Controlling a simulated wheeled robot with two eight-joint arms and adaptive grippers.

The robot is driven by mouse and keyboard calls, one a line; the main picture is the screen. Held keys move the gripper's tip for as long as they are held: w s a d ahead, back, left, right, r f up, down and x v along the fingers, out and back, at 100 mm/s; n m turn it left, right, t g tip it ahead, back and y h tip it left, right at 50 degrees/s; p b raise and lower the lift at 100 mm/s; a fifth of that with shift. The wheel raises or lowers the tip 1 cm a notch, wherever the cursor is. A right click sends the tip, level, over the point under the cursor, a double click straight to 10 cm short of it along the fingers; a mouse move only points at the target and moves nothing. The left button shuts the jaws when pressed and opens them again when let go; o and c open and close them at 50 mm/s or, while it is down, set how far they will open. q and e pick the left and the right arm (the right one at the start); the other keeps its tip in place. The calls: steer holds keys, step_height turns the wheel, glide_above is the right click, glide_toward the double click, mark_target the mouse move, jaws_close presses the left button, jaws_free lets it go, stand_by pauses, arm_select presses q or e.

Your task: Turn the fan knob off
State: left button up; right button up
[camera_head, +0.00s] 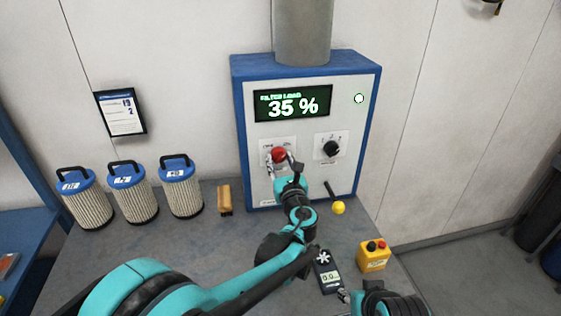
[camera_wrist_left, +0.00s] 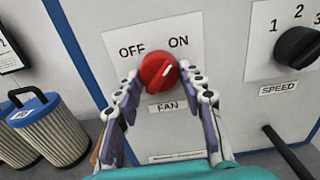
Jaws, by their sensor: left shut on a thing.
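The red fan knob (camera_head: 278,155) is on the front of the blue-edged control box (camera_head: 244,130). In the left wrist view the knob (camera_wrist_left: 160,70) sits between the OFF and ON labels, above the FAN label. My left gripper (camera_head: 280,162) has one fingertip on each side of the knob. In the left wrist view the gripper (camera_wrist_left: 159,75) is shut on it. Part of my right arm (camera_head: 388,304) shows at the bottom edge; its fingers are not clear.
The black speed knob (camera_head: 331,149) is right of the fan knob. A display (camera_head: 293,104) reads 35 %. A black lever with a yellow ball (camera_head: 338,208) sticks out low. Several filters (camera_head: 132,193) stand left. A meter (camera_head: 328,274) and yellow button box (camera_head: 373,257) are on the bench.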

arm_select(q)
steer(key=n, duration=0.4)
steer(key=shift+n, duration=0.4)
steer(key=n, duration=0.4)
steer(key=shift+d+n, duration=0.1)
steer(key=shift+n, duration=0.2)
steer(key=n, duration=0.4)
steer(key=shift+r+p, duration=0.1)
steer(key=shift+p, duration=0.2)
steer(key=shift+n, duration=2.2)
steer(key=o, duration=1.2)
